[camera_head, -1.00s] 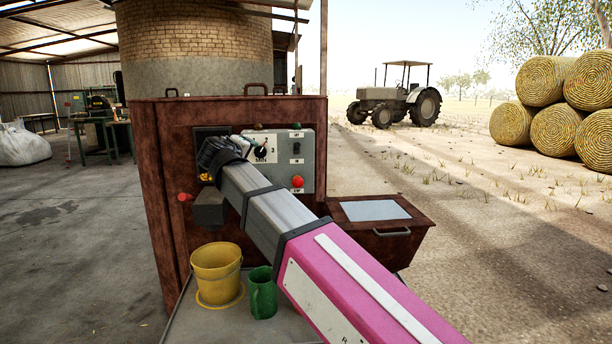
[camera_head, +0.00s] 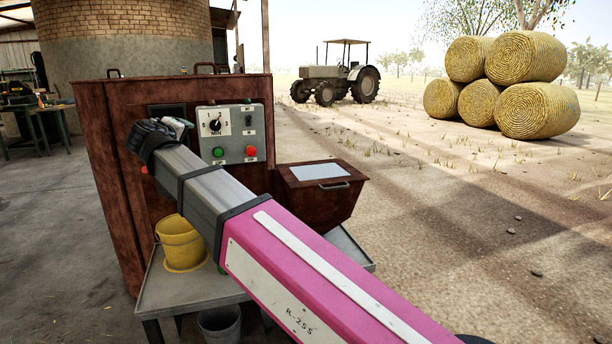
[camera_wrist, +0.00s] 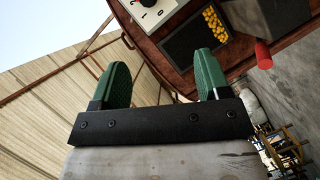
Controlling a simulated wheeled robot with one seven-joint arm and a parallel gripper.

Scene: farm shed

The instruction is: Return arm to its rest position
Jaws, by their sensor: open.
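My gripper (camera_head: 182,126) is at the far end of my outstretched grey and pink arm, in front of the rust-red machine (camera_head: 112,170). In the wrist view my gripper (camera_wrist: 163,72) is open, with two green fingers wide apart and nothing between them. That view also shows the machine's edge, a white dial panel (camera_wrist: 152,12) and a dark opening with yellow pellets (camera_wrist: 213,18). In the head view the control panel (camera_head: 236,140) with its dial, green button and red button is just right of the gripper. The arm hides part of the machine's front.
A grey metal table (camera_head: 200,291) stands below the arm, with a yellow bucket (camera_head: 181,243) on it. A rust-red hopper box (camera_head: 320,195) juts out right of the machine. A grey bucket (camera_head: 219,325) is under the table. Open ground lies to the right.

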